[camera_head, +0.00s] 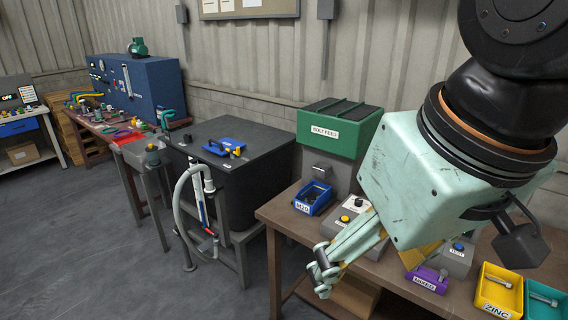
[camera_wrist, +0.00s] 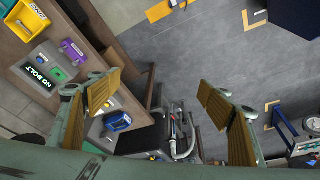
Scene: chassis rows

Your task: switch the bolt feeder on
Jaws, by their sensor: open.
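The bolt feeder (camera_head: 340,130) is a green box with a dark ribbed top and a BOLT FEED label, standing on a grey base at the back of the brown bench. In front of it is a small grey control box (camera_head: 333,228) with a yellow button and a dark knob; my gripper partly covers it. My gripper (camera_head: 322,276) points down and left, past the bench's front edge, in front of that box. In the wrist view my gripper (camera_wrist: 160,97) has its fingers wide apart with nothing between them. I cannot tell the switch's state.
A blue bin (camera_head: 313,198) stands left of the control box. A purple tray (camera_head: 427,279), yellow ZINC tray (camera_head: 499,291) and grey test box (camera_head: 452,261) with a blue button are to the right. A NO BOLT display (camera_wrist: 42,70) shows in the wrist view. A black tank (camera_head: 235,170) stands left.

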